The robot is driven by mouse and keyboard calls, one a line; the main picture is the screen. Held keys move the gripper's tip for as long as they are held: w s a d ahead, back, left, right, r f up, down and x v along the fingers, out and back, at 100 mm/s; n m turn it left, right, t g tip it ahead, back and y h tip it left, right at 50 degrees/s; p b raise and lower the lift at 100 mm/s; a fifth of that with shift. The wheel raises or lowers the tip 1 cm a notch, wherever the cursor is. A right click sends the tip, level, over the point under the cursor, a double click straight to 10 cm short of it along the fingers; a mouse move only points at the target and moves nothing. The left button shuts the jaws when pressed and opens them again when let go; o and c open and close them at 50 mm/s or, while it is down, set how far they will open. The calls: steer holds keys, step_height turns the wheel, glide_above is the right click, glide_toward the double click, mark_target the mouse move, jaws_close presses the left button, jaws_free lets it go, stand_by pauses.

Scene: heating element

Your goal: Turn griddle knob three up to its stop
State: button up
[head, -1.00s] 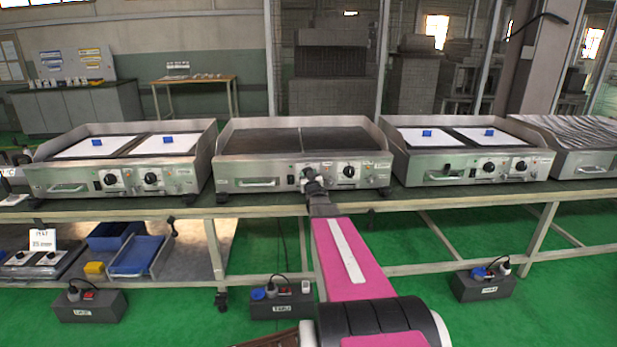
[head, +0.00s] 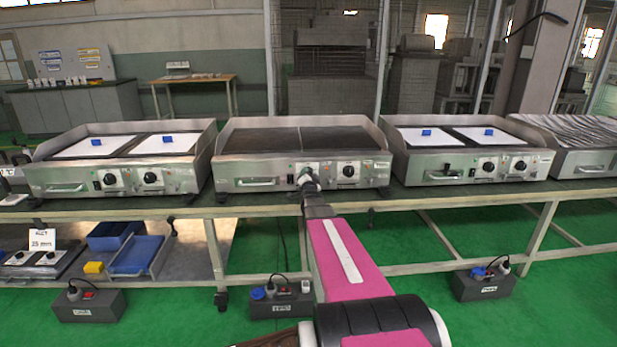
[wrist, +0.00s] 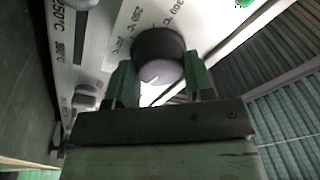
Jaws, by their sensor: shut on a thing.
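The middle griddle (head: 270,172) has two knobs on its front panel. My gripper (head: 308,172) is at its left knob and covers it in the head view. In the wrist view the dark round knob (wrist: 158,55) sits between the two green fingers of my gripper (wrist: 162,82), which are shut on it. A pale pointer mark shows on the knob's face. Printed temperature marks, 250 °C and 300 °C, lie around it on the panel. The griddle's right knob (head: 348,171) stands free.
A left griddle (head: 70,180) and a right griddle (head: 420,170), each with white sheets and blue blocks on top, stand beside the middle one on the long bench (head: 400,204). Grey socket boxes, one near the middle (head: 283,304), stand below. The green floor is open at right.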

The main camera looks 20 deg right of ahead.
steer(key=m+g, duration=0.1)
steer(key=m, duration=0.6)
steer(key=m+h, duration=0.1)
steer(key=m, duration=0.5)
steer(key=shift+f+m+g, duration=0.1)
steer(key=shift+m+g, duration=0.3)
steer(key=o, duration=0.9)
steer(key=shift+h, duration=0.4)
steer(key=v, duration=1)
steer(key=shift+s+a, duration=0.2)
steer(key=shift+s, duration=0.15)
